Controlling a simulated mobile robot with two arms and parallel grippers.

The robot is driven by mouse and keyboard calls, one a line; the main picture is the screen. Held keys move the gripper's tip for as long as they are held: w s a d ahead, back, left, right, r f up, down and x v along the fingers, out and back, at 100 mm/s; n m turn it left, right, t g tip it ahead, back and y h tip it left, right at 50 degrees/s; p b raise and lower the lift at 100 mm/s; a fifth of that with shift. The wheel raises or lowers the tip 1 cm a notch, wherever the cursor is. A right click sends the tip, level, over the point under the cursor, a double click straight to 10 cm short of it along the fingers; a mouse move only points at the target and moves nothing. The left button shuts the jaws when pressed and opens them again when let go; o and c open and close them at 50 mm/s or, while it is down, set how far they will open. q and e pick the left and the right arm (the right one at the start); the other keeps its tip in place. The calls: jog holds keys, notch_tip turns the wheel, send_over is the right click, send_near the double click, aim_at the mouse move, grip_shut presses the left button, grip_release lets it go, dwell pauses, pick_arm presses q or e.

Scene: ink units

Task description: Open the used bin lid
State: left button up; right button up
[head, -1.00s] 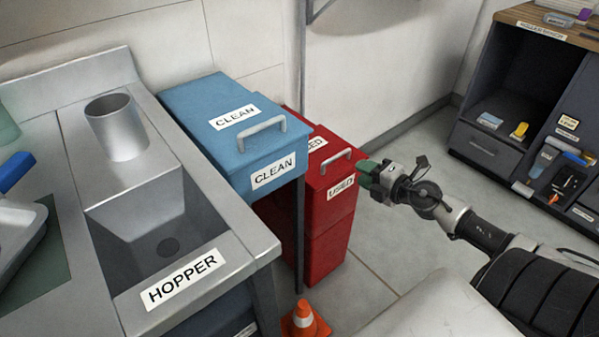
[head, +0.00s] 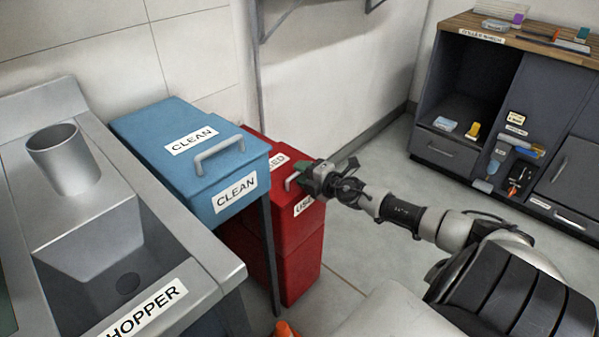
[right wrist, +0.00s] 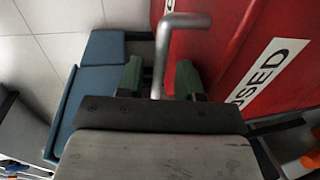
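The red used bin (head: 301,262) stands behind and right of the blue clean bin, partly hidden by it. Its lid looks closed, with a metal handle (head: 290,182) on top; the lid's label is partly covered by my gripper. My right gripper (head: 303,176) is at this handle. In the right wrist view, the two green fingertips (right wrist: 160,77) are apart, with the bar of the handle (right wrist: 161,58) between them. A gap shows on both sides of the bar. The red lid (right wrist: 225,45) lies beyond the fingers. My left gripper is not in view.
The blue clean bin (head: 185,145) stands close left of the used bin. The metal hopper sink (head: 100,250) fills the left front. An orange cone (head: 286,330) is at the bottom edge. A dark shelf unit (head: 490,110) stands at right, with clear floor before it.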

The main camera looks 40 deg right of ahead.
jog(key=shift+w+f, duration=0.15)
jog(key=shift+w, duration=0.55)
grip_shut()
jog(key=shift+a, duration=0.1)
